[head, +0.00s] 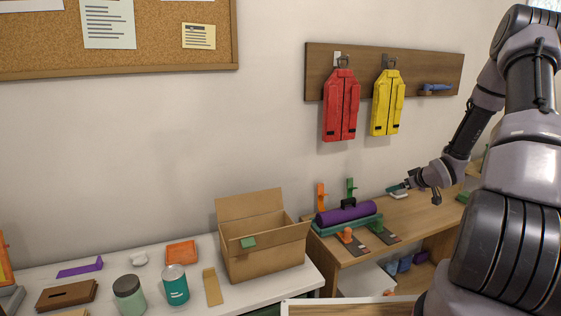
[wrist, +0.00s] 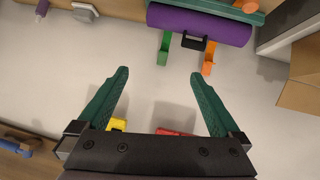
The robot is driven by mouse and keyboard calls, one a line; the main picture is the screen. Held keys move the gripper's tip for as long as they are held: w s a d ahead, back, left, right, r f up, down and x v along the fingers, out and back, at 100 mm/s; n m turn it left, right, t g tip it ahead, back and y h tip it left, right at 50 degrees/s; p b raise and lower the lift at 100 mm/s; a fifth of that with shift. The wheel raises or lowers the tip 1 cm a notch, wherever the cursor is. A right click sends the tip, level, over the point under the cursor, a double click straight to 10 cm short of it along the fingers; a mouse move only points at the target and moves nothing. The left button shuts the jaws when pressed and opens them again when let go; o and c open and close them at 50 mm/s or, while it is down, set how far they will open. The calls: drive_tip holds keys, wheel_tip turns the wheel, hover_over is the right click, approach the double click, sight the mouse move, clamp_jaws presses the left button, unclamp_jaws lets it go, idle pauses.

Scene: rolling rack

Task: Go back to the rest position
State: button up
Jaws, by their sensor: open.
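My gripper (wrist: 159,76) is open, its two green fingers apart with nothing between them. In the head view my gripper (head: 401,189) is above the wooden desk (head: 428,211), right of the purple roll (head: 345,212). The purple roll lies in a green holder with a black clip on top; it also shows at the top of the wrist view (wrist: 190,23). The fingers touch nothing that I can see.
A red vest (head: 341,106) and a yellow vest (head: 386,103) hang on a wooden wall board (head: 318,75) with a blue hook (head: 436,88). An open cardboard box (head: 270,252) stands on the white table, with a green jar (head: 129,296) and a teal can (head: 174,286) nearby.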

drive_tip(key=s+a+r+m+g+h, duration=0.15)
drive_tip(key=s+r, duration=0.25)
drive_tip(key=r, duration=0.4)
drive_tip(key=s+a+r+m+h, duration=0.1)
drive_tip(key=s+a+r, duration=0.2)
drive_tip(key=r, duration=0.6)
drive_tip(key=s+a+r+m+g+h, duration=0.15)
drive_tip(key=s+r, duration=0.25)
drive_tip(key=r, duration=0.4)
drive_tip(key=s+a+r+m+y, duration=0.1)
drive_tip(key=s+a+r, duration=0.2)
drive_tip(key=s, duration=0.5)
drive_tip(key=s+a+r+m+y, duration=0.1)
drive_tip(key=s+a+r+m, duration=0.1)
drive_tip(key=s+a, duration=0.4)
drive_tip(key=s+a+r+m+y, duration=0.1)
drive_tip(key=s+a+r, duration=0.4)
drive_tip(key=s, duration=0.6)
drive_tip(key=shift+s+m+g+y, duration=0.3)
drive_tip(key=shift+s+m+y, duration=0.1)
drive_tip(key=shift+y, duration=0.1)
drive_tip(key=shift+w, duration=0.1)
